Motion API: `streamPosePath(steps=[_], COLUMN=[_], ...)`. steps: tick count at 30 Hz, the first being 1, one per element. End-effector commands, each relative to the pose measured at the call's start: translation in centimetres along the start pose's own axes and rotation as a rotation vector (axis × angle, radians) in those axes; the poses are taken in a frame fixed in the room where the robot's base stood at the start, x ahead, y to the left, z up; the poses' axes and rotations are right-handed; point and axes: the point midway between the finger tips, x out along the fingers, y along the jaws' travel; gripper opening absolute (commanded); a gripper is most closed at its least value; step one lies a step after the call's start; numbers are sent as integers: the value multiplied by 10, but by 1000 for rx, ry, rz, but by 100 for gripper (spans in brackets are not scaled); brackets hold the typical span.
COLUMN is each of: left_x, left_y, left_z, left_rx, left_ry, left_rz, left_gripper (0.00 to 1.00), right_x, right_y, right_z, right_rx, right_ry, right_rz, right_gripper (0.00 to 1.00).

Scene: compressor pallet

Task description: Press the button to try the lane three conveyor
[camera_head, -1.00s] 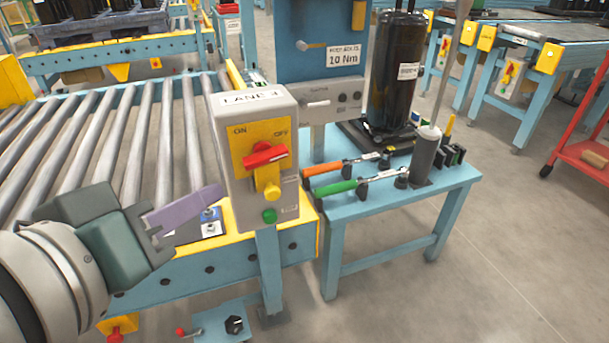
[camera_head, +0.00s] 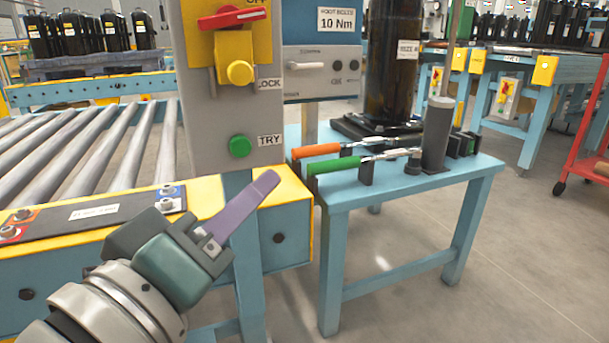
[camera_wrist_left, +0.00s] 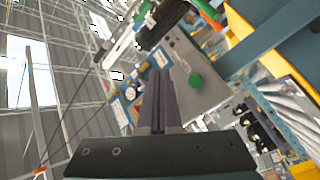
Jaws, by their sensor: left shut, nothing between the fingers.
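The green round button (camera_head: 239,146) sits low on the grey control box (camera_head: 203,120), beside a label reading TRY. My left gripper (camera_head: 268,180) has its purple fingers shut with nothing between them. In the head view its tips show a little below and to the right of the button, apart from it in the picture. In the left wrist view the green button (camera_wrist_left: 195,81) lies to the right of the shut fingertips (camera_wrist_left: 160,73). The gap in depth is hard to judge. My right gripper is not in view.
Above the button are a yellow knob (camera_head: 240,73) by a LOCK label and a red switch handle (camera_head: 232,17). Conveyor rollers (camera_head: 90,145) lie to the left. A blue bench (camera_head: 400,190) with orange- and green-handled tools stands at right.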

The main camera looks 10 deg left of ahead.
Motion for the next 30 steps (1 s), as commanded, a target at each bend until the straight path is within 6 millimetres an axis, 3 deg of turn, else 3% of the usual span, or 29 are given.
streamPosePath(steps=[17,30], left_x=[5,45], left_y=[-6,-36], left_z=[0,-30], left_rx=[-4,-1], left_ry=[5,5], left_rz=[8,7], left_gripper=[0,0], right_x=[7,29], right_y=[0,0], right_z=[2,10], right_rx=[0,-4], right_ry=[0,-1], right_rz=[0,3], right_gripper=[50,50])
